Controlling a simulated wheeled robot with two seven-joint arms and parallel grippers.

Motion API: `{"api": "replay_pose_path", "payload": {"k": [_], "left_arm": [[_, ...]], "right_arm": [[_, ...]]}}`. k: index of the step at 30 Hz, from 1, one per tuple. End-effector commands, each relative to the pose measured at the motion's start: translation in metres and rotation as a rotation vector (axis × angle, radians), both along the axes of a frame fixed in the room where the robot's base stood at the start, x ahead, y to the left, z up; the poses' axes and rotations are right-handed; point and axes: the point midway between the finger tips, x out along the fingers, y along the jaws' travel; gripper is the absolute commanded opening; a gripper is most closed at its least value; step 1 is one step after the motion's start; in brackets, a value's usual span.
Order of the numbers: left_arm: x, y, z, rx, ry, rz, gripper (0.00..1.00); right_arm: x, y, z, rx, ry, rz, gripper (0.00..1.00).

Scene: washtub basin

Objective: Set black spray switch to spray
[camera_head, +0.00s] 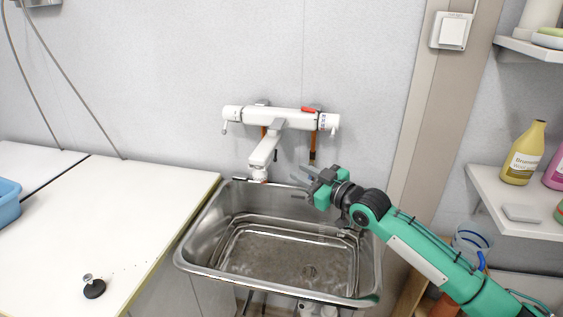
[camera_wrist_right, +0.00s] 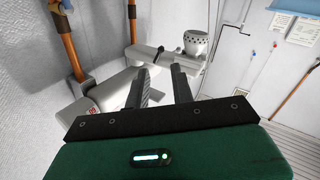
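A white wall tap (camera_head: 285,118) has a spout (camera_head: 265,150) that slopes down over the sink. Its spray head (camera_head: 258,174) is at the spout's lower end and also shows in the right wrist view, as a round perforated piece (camera_wrist_right: 197,42). A small dark lever-like piece (camera_head: 241,179) sticks out left of the head; I cannot tell for sure that it is the black spray switch. My right gripper (camera_head: 303,174) is right of the spray head, apart from it. In the wrist view its two fingers (camera_wrist_right: 159,88) are apart, with nothing visibly held. My left gripper is not in view.
The steel sink (camera_head: 200,232) lies below the tap. A white counter (camera_head: 150,200) is at the left, with a small black-based object (camera_head: 94,288) on it. A shelf (camera_head: 490,190) with a yellow bottle (camera_head: 524,155) is at the right. Copper-coloured pipes (camera_wrist_right: 62,45) run beside the tap.

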Motion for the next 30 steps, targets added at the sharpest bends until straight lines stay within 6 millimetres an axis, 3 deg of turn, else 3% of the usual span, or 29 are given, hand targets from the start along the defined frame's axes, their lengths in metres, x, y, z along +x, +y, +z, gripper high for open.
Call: {"api": "replay_pose_path", "payload": {"k": [6,12,25,30], "left_arm": [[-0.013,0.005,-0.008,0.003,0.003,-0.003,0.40],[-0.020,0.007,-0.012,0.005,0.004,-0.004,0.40],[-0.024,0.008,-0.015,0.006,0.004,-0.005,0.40],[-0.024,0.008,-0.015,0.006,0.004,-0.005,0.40]], "right_arm": [[0.035,0.030,0.002,0.001,-0.001,0.000,0.24],[0.054,0.047,0.001,-0.001,-0.001,0.000,0.24],[0.061,0.053,0.000,-0.001,-0.001,-0.001,0.24],[0.061,0.053,0.000,-0.001,-0.001,-0.001,0.00]]}}
